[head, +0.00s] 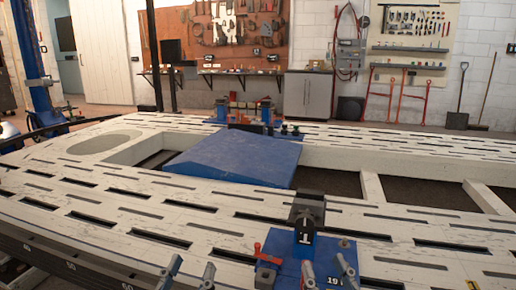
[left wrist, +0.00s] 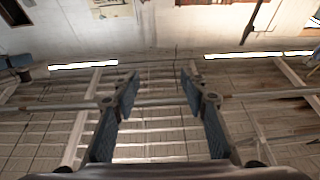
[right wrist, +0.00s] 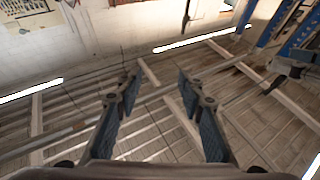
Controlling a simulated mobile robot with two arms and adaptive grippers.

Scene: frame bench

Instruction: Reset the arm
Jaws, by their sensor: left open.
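My left gripper (head: 189,274) shows at the bottom edge of the head view, with its two fingertips apart. It also shows in the left wrist view (left wrist: 160,85), open, with nothing between the fingers. My right gripper (head: 327,272) is at the bottom of the head view, in front of the blue clamp base. In the right wrist view (right wrist: 158,85) its fingers are apart and empty. Both wrist views face the ceiling and upper walls. Most of both arms is out of the head view.
A white slotted frame bench (head: 130,205) fills the foreground. A blue clamp base (head: 283,246) with a dark clamp (head: 307,208) stands near its front edge. A blue ramp (head: 235,155) lies in the bench opening. More blue clamps (head: 266,112) stand at the far side. Tool boards hang behind.

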